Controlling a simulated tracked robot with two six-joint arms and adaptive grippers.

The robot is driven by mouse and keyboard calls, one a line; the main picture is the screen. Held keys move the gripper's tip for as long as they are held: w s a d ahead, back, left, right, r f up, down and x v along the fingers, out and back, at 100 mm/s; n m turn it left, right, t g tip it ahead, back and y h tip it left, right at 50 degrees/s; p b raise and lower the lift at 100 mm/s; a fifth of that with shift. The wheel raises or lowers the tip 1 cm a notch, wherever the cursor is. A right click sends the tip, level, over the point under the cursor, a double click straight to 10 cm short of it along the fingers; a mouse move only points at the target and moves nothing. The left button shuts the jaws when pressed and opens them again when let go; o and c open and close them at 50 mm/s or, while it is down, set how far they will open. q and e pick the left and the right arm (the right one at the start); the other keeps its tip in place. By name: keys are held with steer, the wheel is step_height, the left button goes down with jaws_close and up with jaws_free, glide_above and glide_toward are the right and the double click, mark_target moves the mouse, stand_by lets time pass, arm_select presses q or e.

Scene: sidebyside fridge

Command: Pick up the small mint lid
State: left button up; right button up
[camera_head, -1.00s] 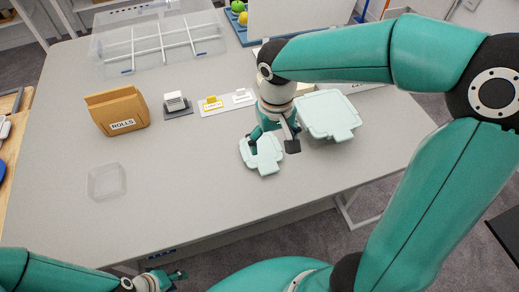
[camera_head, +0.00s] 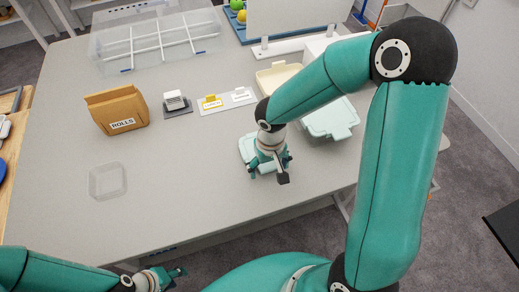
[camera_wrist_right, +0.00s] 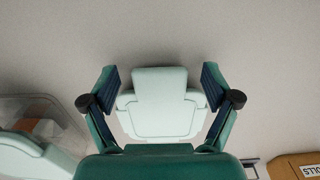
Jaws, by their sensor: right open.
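The small mint lid (camera_head: 246,147) lies on the grey table, partly hidden under my right gripper in the head view. In the right wrist view the lid (camera_wrist_right: 160,112) sits between the two fingers, its tab pointing up in the picture. My right gripper (camera_head: 270,174) is open over the lid, one finger on each side; it also shows in the right wrist view (camera_wrist_right: 160,88). I cannot tell whether the fingers touch the lid. My left gripper (camera_head: 172,274) is at the lower left, away from the lids.
A clear small container (camera_head: 108,181) stands on the left of the table. A brown ROLLS bag (camera_head: 118,110), small label cards (camera_head: 227,101) and a clear divided box (camera_head: 160,46) stand farther back. A cream container (camera_head: 277,77) is behind the larger lid. The table's front middle is clear.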

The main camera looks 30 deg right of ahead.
steer(key=c, duration=1.2)
steer(key=shift+o, duration=0.2)
steer(key=shift+r, duration=0.1)
